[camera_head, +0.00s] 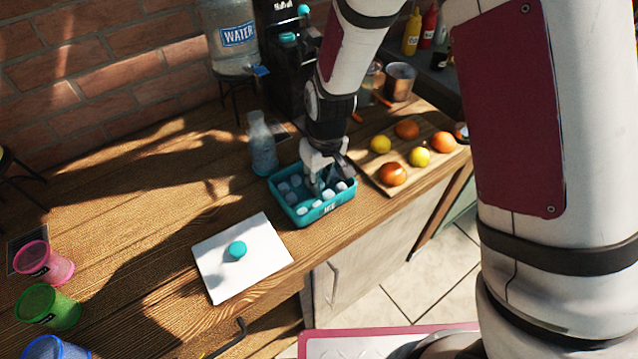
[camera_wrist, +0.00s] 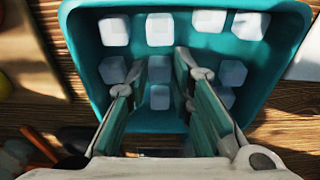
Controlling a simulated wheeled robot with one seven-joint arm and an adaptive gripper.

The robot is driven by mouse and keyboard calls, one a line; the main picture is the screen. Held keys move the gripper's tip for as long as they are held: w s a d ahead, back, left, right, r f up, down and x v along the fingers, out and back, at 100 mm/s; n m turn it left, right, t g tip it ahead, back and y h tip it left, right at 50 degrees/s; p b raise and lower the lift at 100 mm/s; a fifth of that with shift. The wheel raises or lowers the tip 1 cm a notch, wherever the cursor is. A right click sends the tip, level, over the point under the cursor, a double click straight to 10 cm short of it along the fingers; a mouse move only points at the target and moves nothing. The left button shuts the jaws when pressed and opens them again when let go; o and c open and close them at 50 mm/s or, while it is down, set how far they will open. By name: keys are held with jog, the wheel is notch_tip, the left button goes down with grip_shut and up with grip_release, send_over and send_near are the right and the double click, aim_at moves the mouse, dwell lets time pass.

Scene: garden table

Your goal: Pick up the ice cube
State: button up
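A teal tray (camera_head: 331,208) on the wooden table holds several white ice cubes (camera_head: 328,194). The tray also fills the wrist view (camera_wrist: 140,48), with cubes spread across its floor. My gripper (camera_head: 322,184) points down into the tray. In the wrist view my gripper (camera_wrist: 155,80) has its two fingers apart. Two ice cubes, one behind the other, show in the gap between the fingers; the nearer ice cube (camera_wrist: 160,97) shows space on both sides. I cannot tell how far the fingertips are above the tray floor. In the head view the gripper hides part of the tray.
A cutting board (camera_head: 372,177) with oranges and lemons stands right of the tray. A clear bottle (camera_head: 262,150) stands behind it. Coloured cups (camera_head: 48,306) stand far left.

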jog(key=shift+c, duration=0.3)
jog(key=shift+r, duration=0.8)
notch_tip(320, 180, up, 2)
jog(key=shift+s+r+b, duration=0.1)
jog(key=shift+b, duration=0.25)
jog(key=s+a, duration=0.1)
jog(key=s, duration=0.4)
jog(key=s+a, duration=0.1)
jog(key=s, duration=0.4)
jog(key=s+a+r, duration=0.1)
jog(key=s, duration=0.4)
jog(key=shift+s+r, duration=0.1)
jog(key=shift+s, duration=0.2)
